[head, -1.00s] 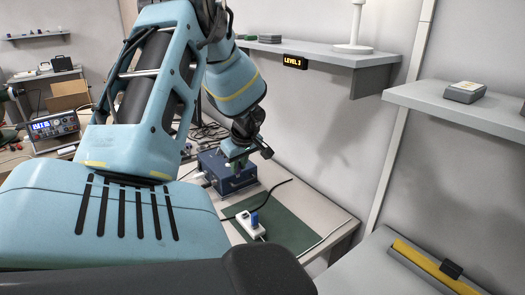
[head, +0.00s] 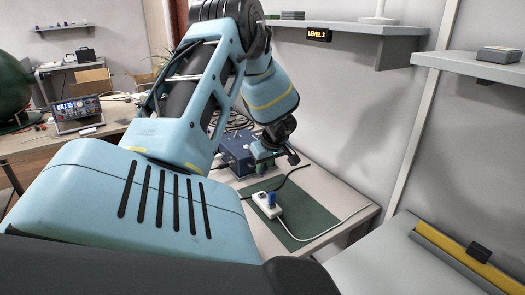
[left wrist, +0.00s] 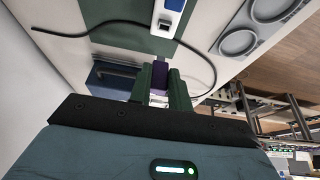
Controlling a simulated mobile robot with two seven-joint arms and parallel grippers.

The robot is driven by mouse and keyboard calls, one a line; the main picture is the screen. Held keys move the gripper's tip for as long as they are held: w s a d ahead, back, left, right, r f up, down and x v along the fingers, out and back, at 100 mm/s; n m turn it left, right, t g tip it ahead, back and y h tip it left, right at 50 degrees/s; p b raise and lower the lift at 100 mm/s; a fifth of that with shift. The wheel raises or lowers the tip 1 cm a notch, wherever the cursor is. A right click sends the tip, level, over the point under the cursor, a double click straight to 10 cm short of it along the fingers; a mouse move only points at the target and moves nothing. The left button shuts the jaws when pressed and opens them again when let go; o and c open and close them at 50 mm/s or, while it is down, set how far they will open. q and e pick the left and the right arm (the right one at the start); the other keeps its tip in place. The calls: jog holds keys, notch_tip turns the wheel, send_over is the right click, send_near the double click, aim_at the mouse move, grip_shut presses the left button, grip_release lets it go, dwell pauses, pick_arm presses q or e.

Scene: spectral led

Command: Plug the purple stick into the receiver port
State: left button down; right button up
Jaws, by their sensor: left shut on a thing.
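My left gripper (head: 264,166) is above the table at the front right side of the dark blue box (head: 232,148). In the left wrist view its two dark green fingers (left wrist: 161,82) are shut on the purple stick (left wrist: 160,72), whose end shows between them. The stick is too small to make out in the head view. I cannot tell which opening is the receiver port. My right gripper is out of view.
A black cable (head: 283,182) and a white cable (head: 335,222) run across the table near the block. A grey shelf (head: 345,27) with a "LEVEL 3" sign (head: 319,34) is on the wall. An instrument (head: 79,112) stands on the bench at left.

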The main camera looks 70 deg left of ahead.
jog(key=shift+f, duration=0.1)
